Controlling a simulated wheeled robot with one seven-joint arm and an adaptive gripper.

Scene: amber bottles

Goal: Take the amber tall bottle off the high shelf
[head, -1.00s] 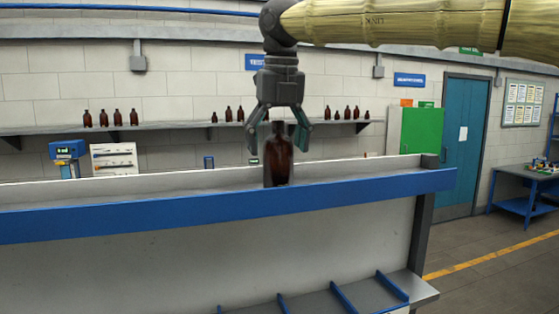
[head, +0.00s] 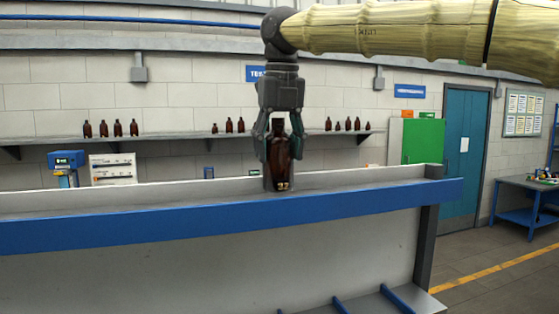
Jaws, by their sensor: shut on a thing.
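The amber tall bottle (head: 279,166) stands upright at the blue-fronted high shelf (head: 190,219), right of the middle of the head view. A small yellowish marking shows near its base. My gripper (head: 279,150) points down from above and is shut on the bottle, one finger on each side of its upper part. The fingers hide the bottle's sides. I cannot tell whether its base touches the shelf.
Several small amber bottles (head: 103,129) stand on a wall shelf (head: 170,134) behind. A pale raised back edge (head: 110,191) runs along the high shelf. Lower dividers (head: 397,298) show at bottom right. The high shelf is clear on both sides of the bottle.

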